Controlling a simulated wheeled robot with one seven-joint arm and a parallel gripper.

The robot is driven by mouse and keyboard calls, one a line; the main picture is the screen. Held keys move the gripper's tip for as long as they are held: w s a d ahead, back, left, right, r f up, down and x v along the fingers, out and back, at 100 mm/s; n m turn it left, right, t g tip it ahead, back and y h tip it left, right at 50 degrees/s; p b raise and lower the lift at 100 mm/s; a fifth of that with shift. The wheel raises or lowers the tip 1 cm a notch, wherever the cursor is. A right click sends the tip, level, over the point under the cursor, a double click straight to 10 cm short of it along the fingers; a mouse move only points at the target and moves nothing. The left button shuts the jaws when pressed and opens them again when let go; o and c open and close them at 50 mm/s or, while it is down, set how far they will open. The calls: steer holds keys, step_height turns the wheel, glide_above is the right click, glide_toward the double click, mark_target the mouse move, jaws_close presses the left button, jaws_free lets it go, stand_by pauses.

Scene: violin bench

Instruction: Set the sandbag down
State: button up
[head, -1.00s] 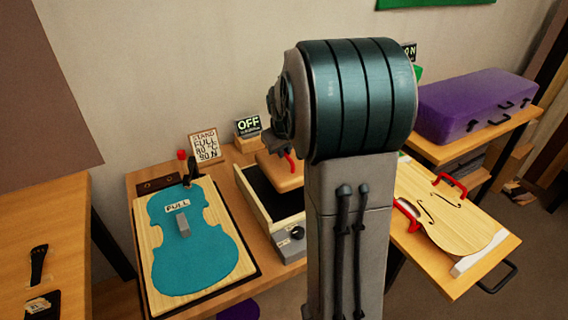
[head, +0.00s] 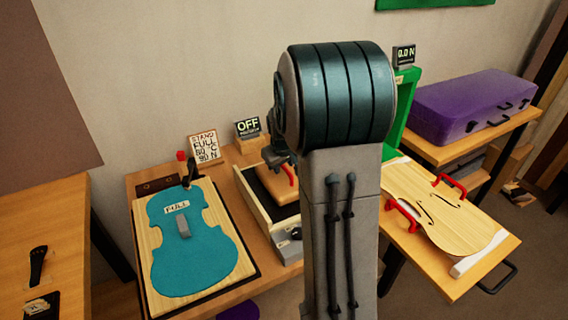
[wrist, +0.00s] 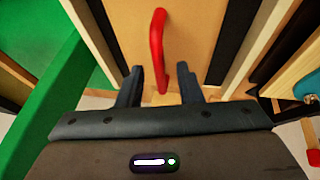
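The sandbag (head: 281,190) is a tan-orange slab with a red handle. It lies inside the dark-lined tray (head: 262,223) in the head view, partly hidden by my arm. In the wrist view the sandbag (wrist: 200,25) fills the top middle, with dark lining on both sides of it. My gripper (wrist: 160,78) is over it with its two fingers apart. The near end of the red handle lies between the fingers, with gaps on both sides. In the head view my gripper (head: 277,153) is small and partly hidden behind my arm.
A teal violin-shaped piece (head: 190,250) lies on a board to the left. An OFF display (head: 247,127) stands behind the tray. A green frame (head: 402,105) and a violin plate with red clamps (head: 440,215) are at right. A purple case (head: 470,105) stands behind.

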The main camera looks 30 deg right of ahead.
steer(key=shift+r, duration=0.1)
steer(key=shift+s+a+r, duration=0.1)
steer(key=shift+r, duration=0.4)
steer(key=v, duration=1.1)
steer(key=s+a+f+g+y, duration=0.1)
steer(key=s+a+f, duration=0.1)
steer(key=s+a, duration=0.4)
steer(key=s+a+f+m+y, duration=0.1)
steer(key=s+a, duration=0.6)
steer(key=s, duration=0.7)
steer(key=shift+s+a+f+g, duration=0.3)
steer(key=shift+f+g, duration=0.1)
steer(key=shift+f, duration=0.3)
steer(key=shift+d, duration=0.1)
